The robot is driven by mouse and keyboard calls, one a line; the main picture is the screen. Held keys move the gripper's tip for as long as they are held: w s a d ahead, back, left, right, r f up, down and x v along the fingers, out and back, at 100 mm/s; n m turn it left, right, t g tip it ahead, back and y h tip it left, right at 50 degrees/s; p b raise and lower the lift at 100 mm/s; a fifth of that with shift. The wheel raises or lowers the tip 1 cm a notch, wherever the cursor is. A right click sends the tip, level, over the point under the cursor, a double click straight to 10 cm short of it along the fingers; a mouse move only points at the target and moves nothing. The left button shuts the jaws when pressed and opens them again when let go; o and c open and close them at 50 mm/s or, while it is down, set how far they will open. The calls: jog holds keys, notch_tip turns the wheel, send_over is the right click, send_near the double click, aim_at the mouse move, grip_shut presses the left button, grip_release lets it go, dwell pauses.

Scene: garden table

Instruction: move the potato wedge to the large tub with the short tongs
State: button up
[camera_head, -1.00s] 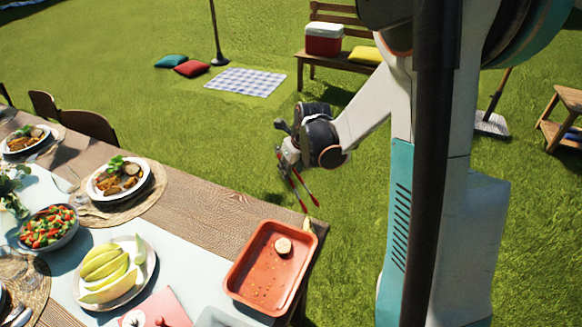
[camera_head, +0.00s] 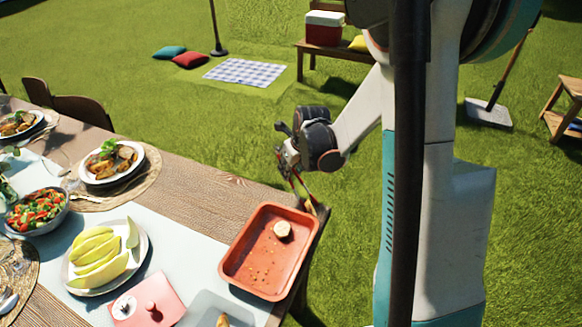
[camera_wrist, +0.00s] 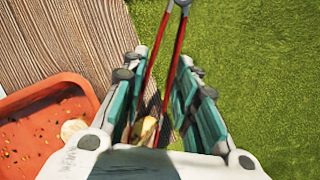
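My gripper (camera_head: 288,160) is around the short red tongs (camera_head: 299,184), its teal fingers on both sides of their arms; the tongs also show in the wrist view (camera_wrist: 176,50). The tongs slant down to the table's corner. The yellowish potato wedge (camera_head: 311,207) is by the tray's far right corner, close to the tong tips. In the wrist view the wedge (camera_wrist: 145,130) shows partly between my fingers. I cannot tell whether the tongs touch it. A pale grey tub (camera_head: 245,314), apparently the large tub, is cut off at the bottom edge; a yellowish piece shows in it.
A terracotta tray (camera_head: 236,279) with a pale round slice (camera_head: 282,230) and crumbs lies between tongs and tub. Grass lies beyond the table edge.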

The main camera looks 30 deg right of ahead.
jog(key=shift+f, duration=0.5)
grip_shut()
notch_tip(320, 180, up, 12)
jog(key=p, duration=0.8)
